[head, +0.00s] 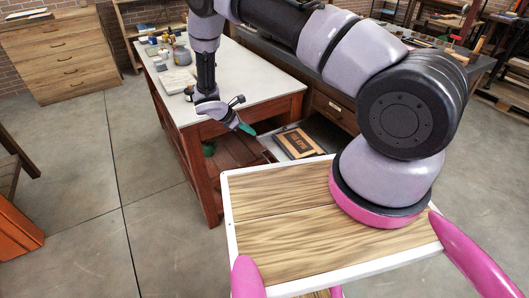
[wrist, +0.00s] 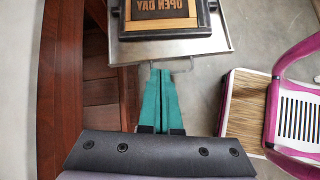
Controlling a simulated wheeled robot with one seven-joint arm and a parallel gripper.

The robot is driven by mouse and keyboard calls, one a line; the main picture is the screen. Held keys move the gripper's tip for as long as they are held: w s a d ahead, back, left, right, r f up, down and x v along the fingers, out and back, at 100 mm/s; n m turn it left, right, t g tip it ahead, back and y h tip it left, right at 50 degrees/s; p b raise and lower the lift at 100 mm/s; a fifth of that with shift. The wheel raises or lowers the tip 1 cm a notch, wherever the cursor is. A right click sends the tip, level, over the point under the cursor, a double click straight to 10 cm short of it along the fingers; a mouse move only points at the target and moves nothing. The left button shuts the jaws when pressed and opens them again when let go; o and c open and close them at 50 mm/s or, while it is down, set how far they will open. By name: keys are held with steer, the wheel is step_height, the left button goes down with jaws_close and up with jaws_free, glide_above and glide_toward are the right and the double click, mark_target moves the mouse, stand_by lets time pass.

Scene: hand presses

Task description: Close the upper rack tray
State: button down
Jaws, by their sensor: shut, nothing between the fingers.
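A grey metal tray (head: 322,130) sticks out from beside the wooden table, with a wood-framed block lettered "OPEN DAY" (head: 298,143) lying on it. In the wrist view the tray (wrist: 222,44) spans the top, its near edge running across just beyond my fingertips, and the block (wrist: 160,25) sits on it. I cannot tell whether my fingers touch the tray edge. My gripper (head: 246,129) has teal fingers, shut together and empty; they also show in the wrist view (wrist: 160,72), pointing at the tray. The rack behind the tray is mostly hidden.
A white-topped wooden table (head: 240,85) with bottles and small items stands left of the tray, its red-brown leg and lower shelf (head: 235,162) close to my gripper. A dark bench with drawers (head: 335,110) is behind. Open concrete floor (head: 155,240) lies at left.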

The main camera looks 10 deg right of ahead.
steer(key=d+f+n, duration=0.1)
steer(key=d+f, duration=0.2)
steer(key=f, duration=0.4)
steer(key=d+f+n, duration=0.1)
steer(key=d+f, duration=0.2)
steer(key=f, duration=0.3)
steer(key=shift+w+d+f+n+t+h, duration=0.25)
steer(key=shift+w+f+n+t+h, duration=0.05)
steer(key=shift+w+f+t, duration=0.1)
glide_toward(329, 130)
steer(key=f, duration=0.1)
steer(key=d+f, duration=0.2)
steer(key=f, duration=0.1)
steer(key=shift+w+d, duration=0.1)
steer(key=shift+w, duration=0.2)
steer(key=shift+w+d+r, duration=0.1)
steer(key=shift+w+d, duration=0.05)
steer(key=shift+d, duration=0.3)
steer(key=shift+w+d, duration=0.15)
steer(key=shift+d, duration=0.25)
